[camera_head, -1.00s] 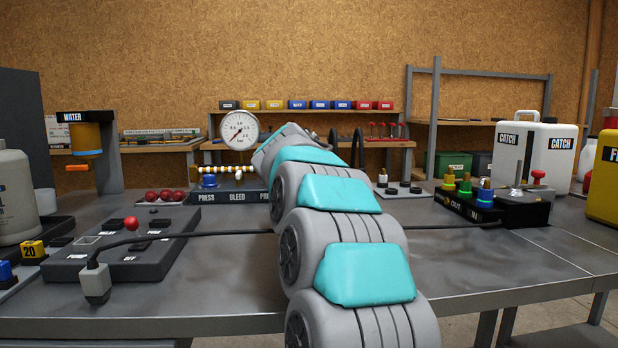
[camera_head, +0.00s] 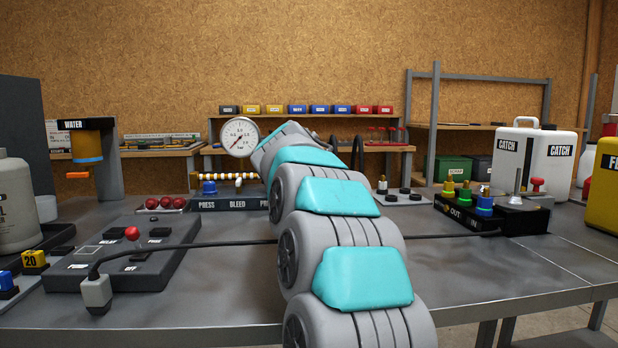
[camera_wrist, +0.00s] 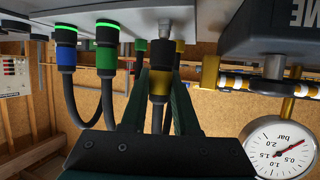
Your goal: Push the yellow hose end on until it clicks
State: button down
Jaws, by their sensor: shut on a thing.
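The yellow hose end (camera_wrist: 158,84) is in the wrist view, upright between the fingers of my gripper (camera_wrist: 160,88), which is shut on it. No lit green ring shows on this collar. In the head view my arm hides the gripper and hose end.
A pressure gauge (camera_wrist: 281,145) and a yellow-striped pipe (camera_wrist: 240,82) are close on the right.

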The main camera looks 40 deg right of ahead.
jog(key=shift+r+p, duration=1)
jog(key=shift+r, duration=1)
